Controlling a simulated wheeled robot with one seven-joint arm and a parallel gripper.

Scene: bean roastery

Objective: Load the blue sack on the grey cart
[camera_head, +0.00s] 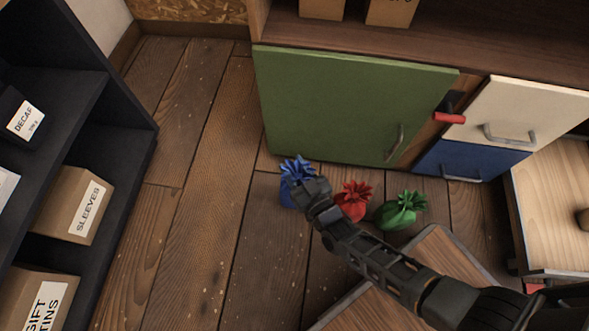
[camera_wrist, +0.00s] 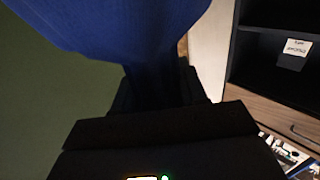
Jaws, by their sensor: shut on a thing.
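The blue sack (camera_head: 287,195) has a ruffled top and is beside the green cabinet door in the head view. My gripper (camera_head: 306,190) is shut on it near its gathered neck. I cannot tell whether the sack still touches the floor. In the wrist view the blue sack (camera_wrist: 130,35) fills the upper left, and the dark fingers below it are hard to make out. A wood-topped platform with a grey rim (camera_head: 435,232) lies under my arm. Another wooden surface with a grey edge (camera_head: 545,195) stands at the right. I cannot tell which is the grey cart.
The green cabinet door (camera_head: 340,100) is close behind. A dark shelf with boxes (camera_head: 75,205) stands at left. The plank floor (camera_head: 215,150) between is clear.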

